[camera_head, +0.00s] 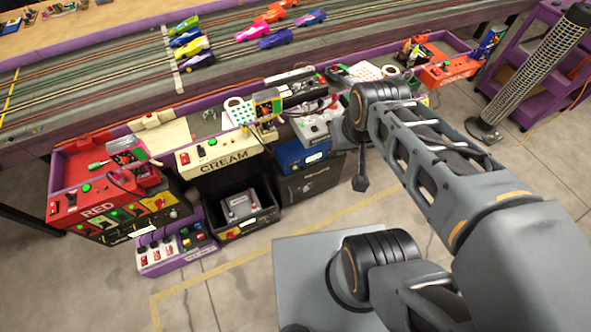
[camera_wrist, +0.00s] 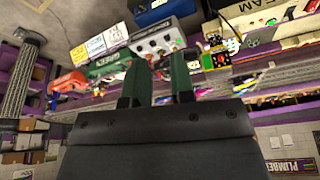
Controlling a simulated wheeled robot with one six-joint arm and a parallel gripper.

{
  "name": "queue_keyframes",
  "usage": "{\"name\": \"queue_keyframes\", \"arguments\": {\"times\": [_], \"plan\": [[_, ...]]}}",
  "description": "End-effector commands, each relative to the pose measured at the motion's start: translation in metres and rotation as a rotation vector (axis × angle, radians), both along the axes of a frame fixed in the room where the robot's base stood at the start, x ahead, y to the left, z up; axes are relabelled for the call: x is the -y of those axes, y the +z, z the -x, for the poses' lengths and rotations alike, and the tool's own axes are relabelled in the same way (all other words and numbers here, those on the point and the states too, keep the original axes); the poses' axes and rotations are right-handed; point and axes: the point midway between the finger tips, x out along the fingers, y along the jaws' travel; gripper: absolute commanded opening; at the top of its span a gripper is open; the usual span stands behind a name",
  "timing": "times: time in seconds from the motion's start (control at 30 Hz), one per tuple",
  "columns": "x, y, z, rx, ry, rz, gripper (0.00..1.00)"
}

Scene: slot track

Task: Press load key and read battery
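My gripper (camera_wrist: 156,64) shows in the wrist view, which is upside down; its two dark green fingers stand apart with nothing visible between them. Beyond the fingertips is a grey box with dark knobs and a green button (camera_wrist: 158,43), beside a green panel lettered GREEN (camera_wrist: 107,62). The grey box also shows in the head view (camera_head: 315,126), left of my arm's wrist. I cannot tell which button is the load key. No battery reading is legible. A grey unit (camera_head: 240,206), perhaps a battery, sits in a black bin below the CREAM station.
The CREAM station (camera_head: 222,158) and RED station (camera_head: 97,208) line the bench, each with a small screen on a stand. A purple-sided switch box (camera_head: 178,247) stands on the floor. A mesh column (camera_head: 532,70) stands at right. The floor at lower left is clear.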

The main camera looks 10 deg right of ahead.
Motion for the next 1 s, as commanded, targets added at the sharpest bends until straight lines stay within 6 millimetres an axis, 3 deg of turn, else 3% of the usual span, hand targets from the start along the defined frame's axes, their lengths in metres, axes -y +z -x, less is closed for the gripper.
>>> {"name": "queue_keyframes", "arguments": {"times": [0.23, 1.0], "plan": [[0.0000, 0.0000, 0.0000, 0.000, 0.000, 0.000, 0.00], [0.0000, 0.0000, 0.0000, 0.000, 0.000, 0.000, 0.00]]}}
